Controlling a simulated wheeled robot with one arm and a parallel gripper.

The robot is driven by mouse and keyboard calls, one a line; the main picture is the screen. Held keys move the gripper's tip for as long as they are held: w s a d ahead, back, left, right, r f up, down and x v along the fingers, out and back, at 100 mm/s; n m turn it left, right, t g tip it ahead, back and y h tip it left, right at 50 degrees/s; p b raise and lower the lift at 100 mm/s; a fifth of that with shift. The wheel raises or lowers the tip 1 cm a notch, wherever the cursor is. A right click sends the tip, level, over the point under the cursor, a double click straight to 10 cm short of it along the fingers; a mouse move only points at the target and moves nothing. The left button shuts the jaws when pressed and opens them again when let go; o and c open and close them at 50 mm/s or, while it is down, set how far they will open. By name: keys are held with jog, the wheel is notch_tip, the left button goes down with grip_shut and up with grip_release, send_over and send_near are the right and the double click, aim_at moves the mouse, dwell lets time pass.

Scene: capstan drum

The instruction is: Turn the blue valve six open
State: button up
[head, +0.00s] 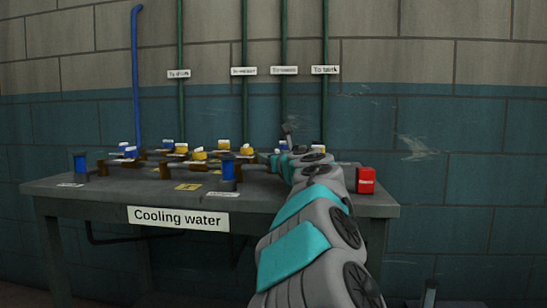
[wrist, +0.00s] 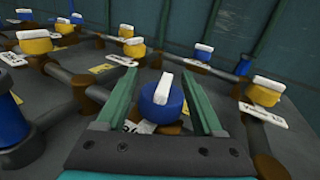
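A round blue valve (wrist: 162,103) with a white bar handle (wrist: 163,86) on top stands in the middle of the wrist view. The bar points nearly straight away from me, leaning slightly. My gripper (wrist: 160,76) is open, with one green finger on each side of the valve. Gaps show between the fingers and the valve, so I see no contact. A white tag (wrist: 136,126) by the valve is partly covered by the left finger; its number is hard to read. In the head view my gripper (head: 289,142) is over the right part of the bench, and my arm hides much of that area.
The grey bench (head: 120,190) carries brown pipes and several other blue and yellow valves close around. A yellow valve (wrist: 265,91) stands right, another (wrist: 133,46) beyond. A blue post (head: 228,170) and a red box (head: 365,180) stand near the front. Vertical pipes line the wall.

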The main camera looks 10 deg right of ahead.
jog(key=shift+o, duration=0.7)
jog(key=r, duration=0.1)
jog(key=s+r+p, duration=0.1)
jog(key=r, duration=0.1)
jog(key=shift+s+r, duration=0.15)
jog(key=shift+r, duration=0.15)
jog(key=s+r, duration=0.1)
jog(key=s, duration=1.3)
jog(key=shift+s+r, duration=0.2)
jog(key=shift+s, duration=0.15)
jog(key=shift+d, duration=0.1)
